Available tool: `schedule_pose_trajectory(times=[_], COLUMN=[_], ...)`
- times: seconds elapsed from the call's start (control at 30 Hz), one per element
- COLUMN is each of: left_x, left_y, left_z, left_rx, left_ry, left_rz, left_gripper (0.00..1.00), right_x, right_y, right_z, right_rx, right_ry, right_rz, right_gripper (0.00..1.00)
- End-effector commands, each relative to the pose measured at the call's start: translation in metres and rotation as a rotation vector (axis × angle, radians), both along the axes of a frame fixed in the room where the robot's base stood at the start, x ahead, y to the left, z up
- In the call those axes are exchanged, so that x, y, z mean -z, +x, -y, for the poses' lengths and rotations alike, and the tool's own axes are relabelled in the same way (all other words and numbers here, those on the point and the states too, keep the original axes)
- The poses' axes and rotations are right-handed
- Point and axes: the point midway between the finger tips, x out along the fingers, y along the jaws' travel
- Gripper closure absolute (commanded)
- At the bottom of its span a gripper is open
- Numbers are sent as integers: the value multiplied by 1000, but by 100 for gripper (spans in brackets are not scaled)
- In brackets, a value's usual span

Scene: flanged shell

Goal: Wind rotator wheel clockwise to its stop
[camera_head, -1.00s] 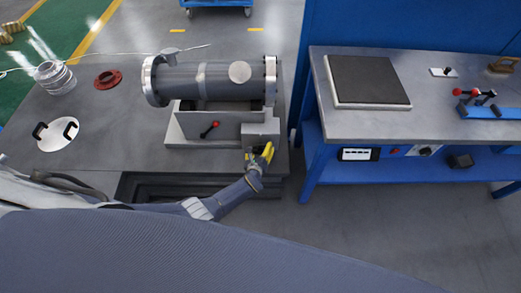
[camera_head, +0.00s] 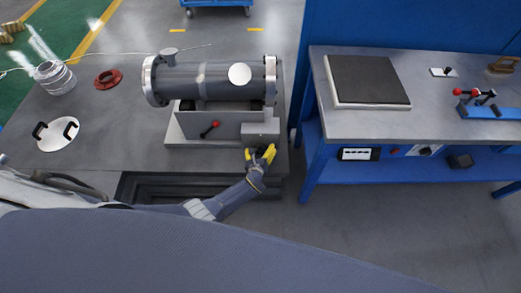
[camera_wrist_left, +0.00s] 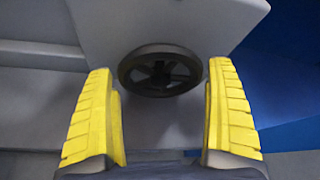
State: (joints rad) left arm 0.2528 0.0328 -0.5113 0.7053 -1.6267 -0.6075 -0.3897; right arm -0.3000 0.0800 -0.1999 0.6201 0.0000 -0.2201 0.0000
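The rotator wheel (camera_wrist_left: 160,72) is a dark spoked handwheel on the face of a grey box (camera_wrist_left: 190,25) in the left wrist view. My left gripper (camera_wrist_left: 160,115) is open, its yellow fingers on either side of and short of the wheel, with a gap to each. In the head view my left gripper (camera_head: 260,155) is at the front right of the machine, just below the grey box (camera_head: 260,131); the wheel is hidden there. The grey flanged shell (camera_head: 210,80) lies horizontally in the rotator cradle above. My right gripper is not in view.
A white round cover (camera_head: 57,134) with black handles, a red ring (camera_head: 107,79) and a metal cylinder (camera_head: 54,77) lie to the left. A blue workbench (camera_head: 430,125) stands to the right.

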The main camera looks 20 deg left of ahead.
Motion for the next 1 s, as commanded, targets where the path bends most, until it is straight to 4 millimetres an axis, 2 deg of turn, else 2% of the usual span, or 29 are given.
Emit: schedule_pose_trajectory(times=[0.1, 0.37, 0.53, 0.73, 1.0], left_x=[-2, -3, -5, -12, -25], left_y=[2, 3, -4, -22, -55], left_z=[-1, -1, 1, 2, 8], left_rx=[0, -2, -3, -3, -1], left_ry=[1, 1, -1, -1, -1], left_rz=[4, 7, 7, 7, 7], left_gripper=[0, 0, 0, 0, 0], right_x=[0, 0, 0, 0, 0], right_y=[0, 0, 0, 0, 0], right_z=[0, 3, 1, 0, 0], right_rx=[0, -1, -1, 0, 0], right_ry=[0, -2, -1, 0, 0], right_rz=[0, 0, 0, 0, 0], right_gripper=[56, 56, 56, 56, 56])
